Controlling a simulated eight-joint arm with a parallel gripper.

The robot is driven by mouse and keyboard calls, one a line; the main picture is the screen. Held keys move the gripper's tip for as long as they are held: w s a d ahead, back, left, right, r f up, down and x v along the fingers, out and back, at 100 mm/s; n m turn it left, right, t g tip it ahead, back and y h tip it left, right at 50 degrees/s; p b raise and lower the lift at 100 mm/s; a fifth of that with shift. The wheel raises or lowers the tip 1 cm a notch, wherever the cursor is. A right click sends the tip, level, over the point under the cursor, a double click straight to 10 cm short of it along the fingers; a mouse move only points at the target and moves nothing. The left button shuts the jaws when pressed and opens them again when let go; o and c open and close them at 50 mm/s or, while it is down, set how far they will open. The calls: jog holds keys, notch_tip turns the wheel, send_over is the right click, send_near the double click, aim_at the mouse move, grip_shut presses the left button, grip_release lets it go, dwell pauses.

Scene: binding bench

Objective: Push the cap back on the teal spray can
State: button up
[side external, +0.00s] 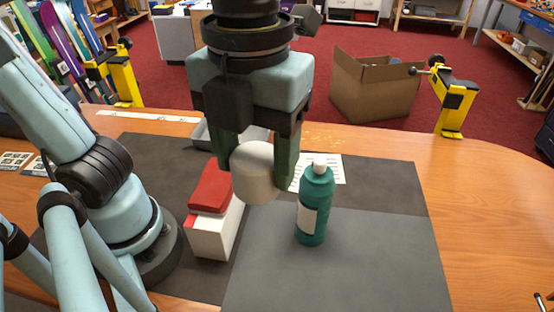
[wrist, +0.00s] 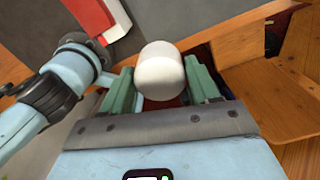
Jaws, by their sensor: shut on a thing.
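The teal spray can (side external: 314,208) stands upright on the grey mat, with a pale label on its side and a small white nozzle on top. My gripper (side external: 258,172) is shut on the white cap (side external: 254,172), one green finger on each side. The cap is held in the air to the left of the can in the side view, apart from it, at about the height of the can's top. In the wrist view the cap (wrist: 161,70) sits between the fingertips (wrist: 160,84). The can is not seen in the wrist view.
A white box with a red top (side external: 213,205) stands left of the can, close below my gripper. A white printed sheet (side external: 330,170) lies behind the can, and a grey tray (side external: 203,135) lies behind my gripper. The mat (side external: 350,262) is clear in front and right of the can.

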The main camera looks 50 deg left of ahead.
notch_tip(320, 180, up, 7)
jog(key=shift+f, duration=0.1)
jog(key=shift+w+r+n, duration=0.2)
jog(key=shift+w+n, duration=0.1)
jog(key=shift+w, duration=0.35)
jog(key=w+a+n, duration=0.3)
jog(key=w+n, duration=0.3)
jog(key=w, duration=0.6)
send_near(321, 160)
jog(key=shift+m, duration=0.3)
jog(key=shift+f, duration=2.15)
jog(key=shift+f, duration=2.05)
jog(key=o, duration=1.2)
jog(key=shift+c, duration=0.2)
jog(key=shift+o, duration=0.2)
